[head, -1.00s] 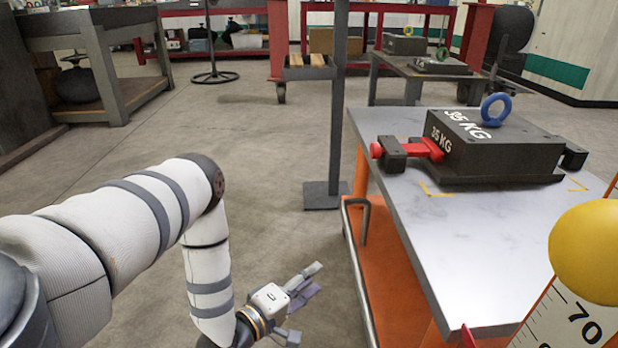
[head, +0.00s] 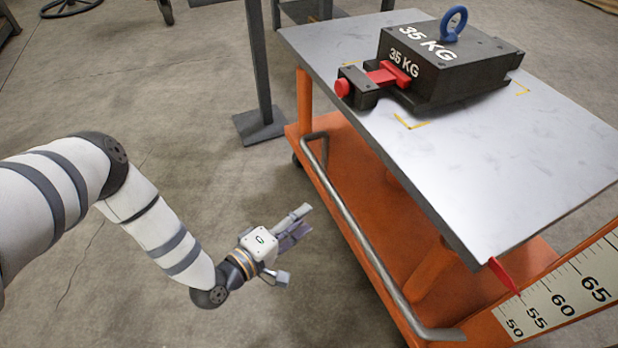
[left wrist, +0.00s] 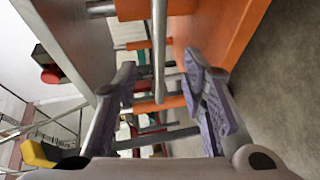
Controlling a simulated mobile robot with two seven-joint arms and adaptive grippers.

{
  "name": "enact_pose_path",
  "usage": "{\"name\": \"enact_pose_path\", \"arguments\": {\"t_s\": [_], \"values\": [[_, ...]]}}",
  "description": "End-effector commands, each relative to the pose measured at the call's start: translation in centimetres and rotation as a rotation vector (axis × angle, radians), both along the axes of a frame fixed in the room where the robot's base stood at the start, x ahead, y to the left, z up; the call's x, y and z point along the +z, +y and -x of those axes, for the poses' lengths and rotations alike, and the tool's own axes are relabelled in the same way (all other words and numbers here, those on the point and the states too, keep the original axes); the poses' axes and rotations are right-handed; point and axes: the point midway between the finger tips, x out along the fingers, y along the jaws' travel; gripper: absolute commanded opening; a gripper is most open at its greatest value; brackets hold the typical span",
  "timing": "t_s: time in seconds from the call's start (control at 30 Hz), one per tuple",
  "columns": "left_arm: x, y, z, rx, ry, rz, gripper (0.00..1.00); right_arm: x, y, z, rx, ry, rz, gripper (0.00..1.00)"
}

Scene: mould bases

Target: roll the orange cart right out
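The orange cart (head: 330,190) has a grey top (head: 480,165) and a grey handle bar (head: 365,250) along its left side. My left gripper (head: 293,243) is open and empty, to the left of the bar and apart from it in the head view. In the left wrist view my left gripper (left wrist: 160,80) has its two fingers spread, and the handle bar (left wrist: 158,45) shows ahead between them. The cart's orange side (left wrist: 220,30) is there too. My right gripper is not in view.
A black 35 KG block (head: 450,60) with a blue ring (head: 453,22) sits on the cart top, beside a red-ended clamp (head: 365,85). A grey post on a base plate (head: 262,125) stands behind the cart's left corner. A scale (head: 570,295) is at lower right.

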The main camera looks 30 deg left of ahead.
Motion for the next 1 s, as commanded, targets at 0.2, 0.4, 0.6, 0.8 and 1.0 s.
{"name": "enact_pose_path", "arguments": {"t_s": [0.2,0.4,0.6,0.8,1.0], "values": [[-0.5,-1.0,-1.6,-0.012,-0.002,0.001,0.38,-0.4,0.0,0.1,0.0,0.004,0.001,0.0],[-1.6,-2.3,-6.5,-0.011,-0.001,0.001,0.38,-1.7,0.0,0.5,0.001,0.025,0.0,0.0],[-2.3,-3.3,-10.2,-0.011,0.0,0.001,0.38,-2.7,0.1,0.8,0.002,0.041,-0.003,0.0],[-2.2,-3.6,-11.5,-0.01,0.0,0.001,0.38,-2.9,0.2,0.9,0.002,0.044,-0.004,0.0],[-2.1,-3.6,-11.5,-0.01,-0.001,0.001,0.36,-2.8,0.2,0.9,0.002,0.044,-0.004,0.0]]}}
